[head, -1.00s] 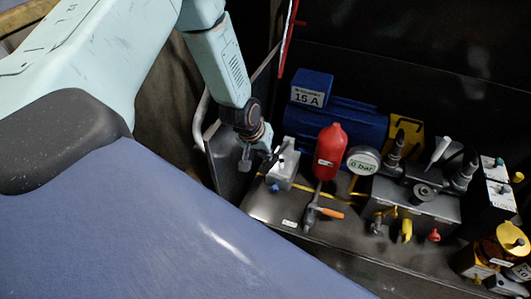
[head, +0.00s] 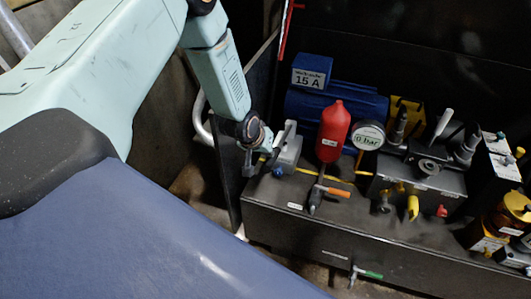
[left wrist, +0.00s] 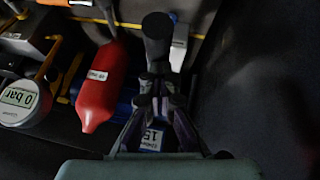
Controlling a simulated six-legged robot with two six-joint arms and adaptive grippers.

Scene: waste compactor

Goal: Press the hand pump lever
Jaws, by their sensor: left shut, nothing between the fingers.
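My right gripper is out of view.
A red accumulator bottle (head: 333,130) and a gauge reading 0 bar (head: 369,137) stand right of the pump. An orange-handled valve (head: 330,190) lies in front. A blue motor (head: 345,103) is behind. A dark side panel (head: 228,172) rises left of the gripper.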

